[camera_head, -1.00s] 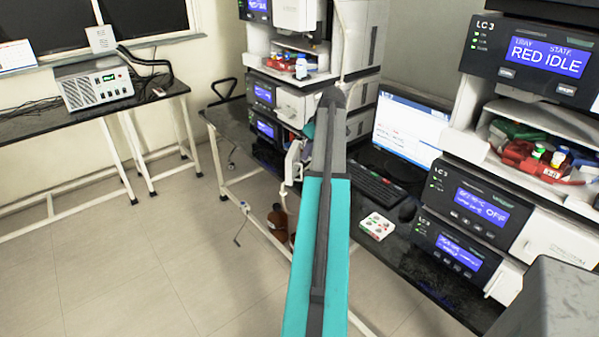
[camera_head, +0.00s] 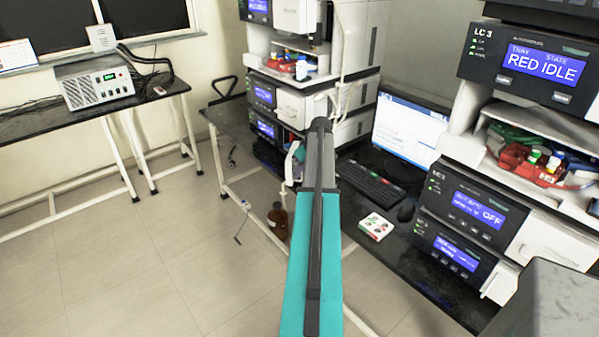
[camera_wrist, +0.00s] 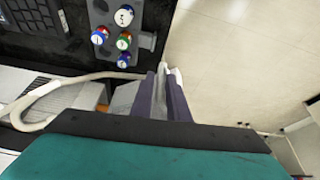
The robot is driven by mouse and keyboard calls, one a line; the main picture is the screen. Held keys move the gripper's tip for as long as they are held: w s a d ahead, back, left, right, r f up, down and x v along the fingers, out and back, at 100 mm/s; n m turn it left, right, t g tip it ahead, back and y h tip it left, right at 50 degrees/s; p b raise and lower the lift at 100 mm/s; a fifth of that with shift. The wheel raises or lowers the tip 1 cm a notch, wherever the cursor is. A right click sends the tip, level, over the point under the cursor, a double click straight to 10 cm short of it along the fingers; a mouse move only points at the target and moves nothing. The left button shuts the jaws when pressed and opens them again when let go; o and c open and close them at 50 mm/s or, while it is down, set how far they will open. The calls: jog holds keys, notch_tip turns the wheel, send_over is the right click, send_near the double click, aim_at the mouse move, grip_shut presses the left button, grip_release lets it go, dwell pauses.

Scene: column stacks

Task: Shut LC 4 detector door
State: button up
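The far instrument stack (camera_head: 320,25) stands at the back of the bench, its label hidden from view; I take it to be LC 4. Its lower modules have blue displays (camera_head: 264,130). A white front panel (camera_head: 290,106) sits right of the upper of these displays. I cannot tell which panel is the detector door, or whether it stands open. My arm reaches across the middle and covers part of this stack. In the wrist view my gripper (camera_wrist: 166,72) has its fingers close together, seemingly shut, with a small pale patch at the tips. I see no grasped object.
The LC 3 stack (camera_head: 527,62) stands at the right. A keyboard (camera_head: 371,184), monitor (camera_head: 408,130) and small white box (camera_head: 376,226) are on the bench between. A brown bottle (camera_head: 277,222) is on the floor. The wrist view shows coloured caps (camera_wrist: 123,41) and a pale tube (camera_wrist: 55,92).

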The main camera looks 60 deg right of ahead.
jog(key=shift+w+f, duration=0.1)
jog(key=shift+f, duration=0.15)
grip_shut()
dwell(1.4)
jog(key=shift+a, duration=0.2)
jog(key=shift+d, duration=0.25)
